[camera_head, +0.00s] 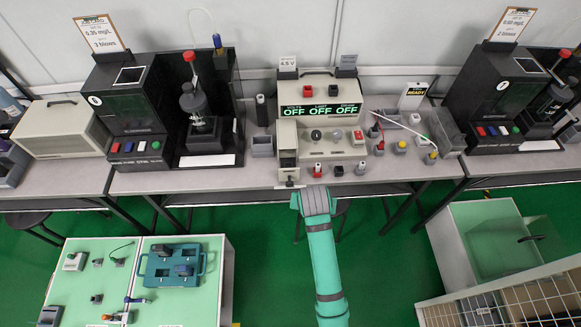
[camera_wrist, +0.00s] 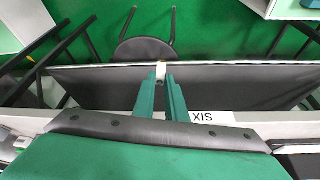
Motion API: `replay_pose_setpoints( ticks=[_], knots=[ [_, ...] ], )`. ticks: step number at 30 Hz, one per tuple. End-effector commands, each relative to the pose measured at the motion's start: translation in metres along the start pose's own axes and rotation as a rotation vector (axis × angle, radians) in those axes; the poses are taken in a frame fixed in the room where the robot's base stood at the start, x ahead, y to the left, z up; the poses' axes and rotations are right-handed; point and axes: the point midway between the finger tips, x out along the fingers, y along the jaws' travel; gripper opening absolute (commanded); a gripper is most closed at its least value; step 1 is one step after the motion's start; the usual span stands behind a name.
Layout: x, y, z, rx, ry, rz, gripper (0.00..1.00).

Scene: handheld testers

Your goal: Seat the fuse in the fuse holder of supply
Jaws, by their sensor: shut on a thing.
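The supply (camera_head: 320,128) is a beige box in the middle of the bench, with a green-lit display reading OFF three times. I cannot make out its fuse holder at this size. My arm reaches up to the bench's front edge, below the supply; in the head view the wrist hides my fingers. In the wrist view my gripper (camera_wrist: 163,76) has two green fingers close together, shut on a small pale piece (camera_wrist: 160,69) at the tips. It is probably the fuse, though mostly hidden by the fingers. It is over the bench's front edge, apart from the supply.
Red and black posts (camera_head: 317,170) and small grey blocks stand in front of the supply. Black tester stations (camera_head: 130,110) stand left and right. A white label (camera_wrist: 212,117) is near my fingers in the wrist view. A stool (camera_wrist: 146,55) stands on the green floor beyond.

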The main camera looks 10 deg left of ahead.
Motion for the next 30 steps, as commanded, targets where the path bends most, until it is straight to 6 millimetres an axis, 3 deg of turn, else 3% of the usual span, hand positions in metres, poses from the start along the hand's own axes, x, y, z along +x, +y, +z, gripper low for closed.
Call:
replay_pose_setpoints(
  ticks=[9, 16, 23, 30],
  knots=[
    [0.001, -0.006, 0.002, 0.014, 0.003, -0.002, 0.0],
    [-0.019, -0.012, -0.011, 0.068, 0.017, 0.029, 0.0],
    [-0.067, -0.021, -0.021, 0.242, 0.029, 0.117, 0.0],
    [-0.138, -0.028, -0.01, 0.556, 0.023, 0.248, 0.0]
  ],
)
